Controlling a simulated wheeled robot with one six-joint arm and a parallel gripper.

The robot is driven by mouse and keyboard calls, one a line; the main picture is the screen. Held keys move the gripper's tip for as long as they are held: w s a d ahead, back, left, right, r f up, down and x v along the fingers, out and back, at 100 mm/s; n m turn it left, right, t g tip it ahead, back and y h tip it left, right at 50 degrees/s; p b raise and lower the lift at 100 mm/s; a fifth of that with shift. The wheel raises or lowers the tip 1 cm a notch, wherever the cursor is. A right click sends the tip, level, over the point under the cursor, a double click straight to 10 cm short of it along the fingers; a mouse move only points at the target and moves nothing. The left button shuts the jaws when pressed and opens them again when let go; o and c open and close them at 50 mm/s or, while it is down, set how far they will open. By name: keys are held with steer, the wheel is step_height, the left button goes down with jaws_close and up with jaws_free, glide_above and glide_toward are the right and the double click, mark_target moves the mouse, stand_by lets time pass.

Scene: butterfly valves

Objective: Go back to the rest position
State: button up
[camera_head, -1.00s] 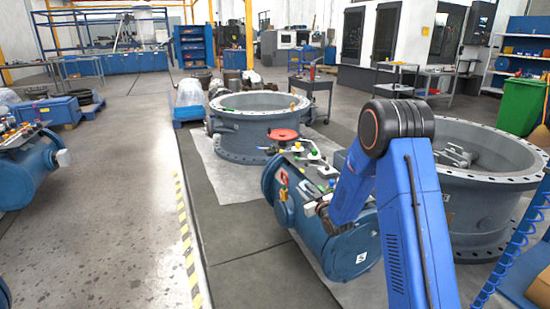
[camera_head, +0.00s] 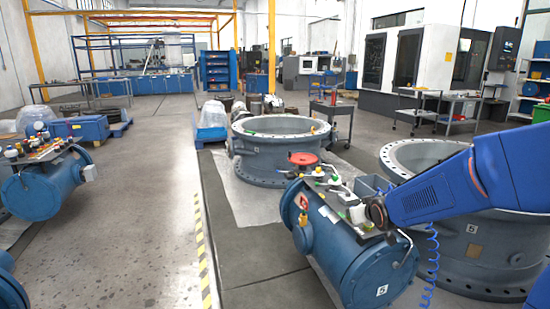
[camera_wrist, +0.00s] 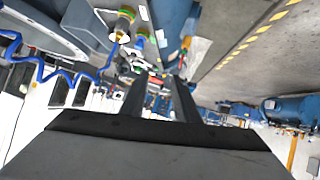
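My gripper (camera_wrist: 159,82) shows in the wrist view as two dark fingers standing apart, with no object clearly held between them. In the head view my blue arm reaches in from the right edge, and its near end is over the blue butterfly valve (camera_head: 352,262). The gripper's fingers cannot be made out there. In the wrist view, fittings with yellow and green parts (camera_wrist: 122,25) show near the top, beyond the fingers.
A large grey flanged ring (camera_head: 262,165) stands behind the valve, and another (camera_head: 472,245) stands at right under my arm. A second blue valve (camera_head: 45,185) lies at left. A yellow-black floor stripe (camera_head: 203,250) runs between, with clear floor left of it. A cart (camera_head: 332,115) stands behind.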

steer(key=s+d+m+g, duration=0.1)
steer(key=s+g, duration=0.5)
steer(key=s, duration=3.5)
steer(key=shift+r+m+g, duration=0.4)
steer(key=shift+r+m, duration=0.05)
steer(key=shift+m, duration=0.35)
